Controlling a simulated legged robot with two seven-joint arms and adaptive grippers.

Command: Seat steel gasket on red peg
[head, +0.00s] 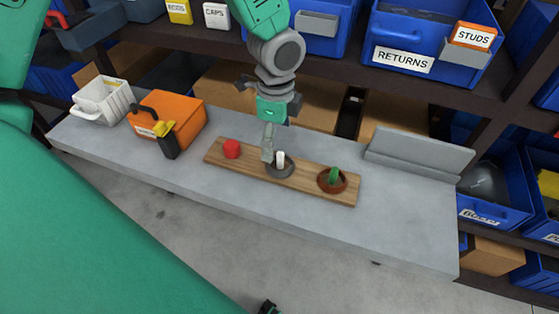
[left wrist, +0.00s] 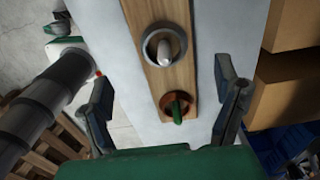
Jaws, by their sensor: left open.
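A wooden board (head: 215,152) lies on the grey shelf and carries three pegs. The red peg (head: 232,149) at its left end is bare. The grey steel gasket (head: 279,171) lies around the white peg (head: 281,158) in the middle; it also shows in the left wrist view (left wrist: 149,50). A brown ring (head: 326,186) lies around the green peg (head: 334,175) at the right end. My left gripper (head: 268,150) points down over the board beside the white peg. In the left wrist view its fingers are wide apart with nothing held.
An orange box (head: 181,113), a yellow-and-black tool (head: 164,138) and a white basket (head: 103,101) stand left of the board. A grey angled plate (head: 420,154) stands at the back right. Blue bins (head: 417,68) line the shelf above. The front right shelf is clear.

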